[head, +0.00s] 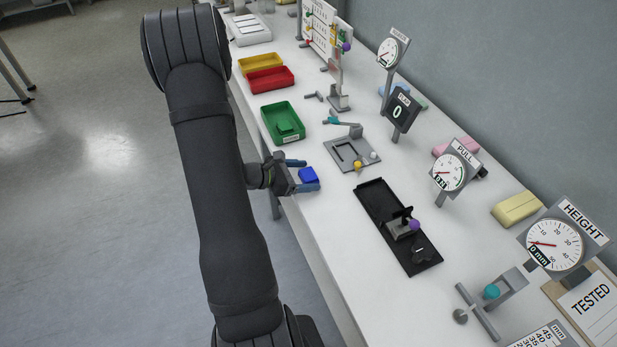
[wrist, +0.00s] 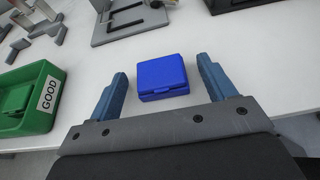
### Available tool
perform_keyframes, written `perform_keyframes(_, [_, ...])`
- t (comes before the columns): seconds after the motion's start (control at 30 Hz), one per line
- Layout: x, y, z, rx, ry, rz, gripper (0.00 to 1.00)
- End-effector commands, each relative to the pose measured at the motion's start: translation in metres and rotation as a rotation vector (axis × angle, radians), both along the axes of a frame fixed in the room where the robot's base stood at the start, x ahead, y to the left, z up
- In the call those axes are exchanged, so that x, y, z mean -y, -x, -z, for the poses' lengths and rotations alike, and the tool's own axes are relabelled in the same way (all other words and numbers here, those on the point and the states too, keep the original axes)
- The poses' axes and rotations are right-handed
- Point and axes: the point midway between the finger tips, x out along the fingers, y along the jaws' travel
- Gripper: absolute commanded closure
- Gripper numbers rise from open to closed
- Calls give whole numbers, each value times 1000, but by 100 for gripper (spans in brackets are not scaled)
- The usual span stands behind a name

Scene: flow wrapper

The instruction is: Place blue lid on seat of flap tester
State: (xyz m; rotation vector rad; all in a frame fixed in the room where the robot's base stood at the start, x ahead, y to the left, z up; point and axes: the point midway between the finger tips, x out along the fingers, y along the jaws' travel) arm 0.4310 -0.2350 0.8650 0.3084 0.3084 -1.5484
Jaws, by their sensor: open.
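The blue lid (head: 308,175) looks like a small closed blue box near the front edge of the white table. In the wrist view the lid (wrist: 162,77) sits between the tips of my open gripper (wrist: 160,82), with a gap on each side. In the head view my gripper (head: 305,175) reaches in from the left at the table edge, its blue fingers on either side of the lid. A grey plate with an L-shaped fence (head: 352,152), seemingly the flap tester's seat, lies farther onto the table; it shows partly in the wrist view (wrist: 128,22). It looks empty.
A green GOOD tray (head: 283,123) stands left of the plate, with red (head: 265,80) and yellow (head: 262,62) trays beyond. A black fixture (head: 385,222) with a purple knob lies to the right. Dials on posts line the back. Bare table separates lid and plate.

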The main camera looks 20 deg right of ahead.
Motion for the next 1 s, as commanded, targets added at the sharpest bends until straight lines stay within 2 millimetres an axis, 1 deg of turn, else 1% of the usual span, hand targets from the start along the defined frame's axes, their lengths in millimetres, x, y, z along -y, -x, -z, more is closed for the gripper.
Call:
perform_keyframes(0.03, [0, 0, 0, 0, 0, 0, 24])
perform_keyframes(0.07, [0, 0, 0, 0, 0, 0, 28])
perform_keyframes(0.1, [0, 0, 0, 0, 0, 0, 35])
perform_keyframes(0.27, [0, 0, 0, 0, 0, 0, 67])
perform_keyframes(0.3, [0, 0, 0, 0, 0, 0, 71])
perform_keyframes(0.33, [0, 0, 0, 0, 0, 0, 71])
perform_keyframes(0.37, [0, 0, 0, 0, 0, 0, 74])
perform_keyframes(0.6, [0, 0, -1, 0, 0, 0, 75])
perform_keyframes(0.77, [0, 0, -8, 2, 1, 1, 75])
perform_keyframes(0.87, [0, 0, -18, 3, 1, 0, 75])
perform_keyframes(1.0, [0, 0, -39, 6, 1, 1, 75])
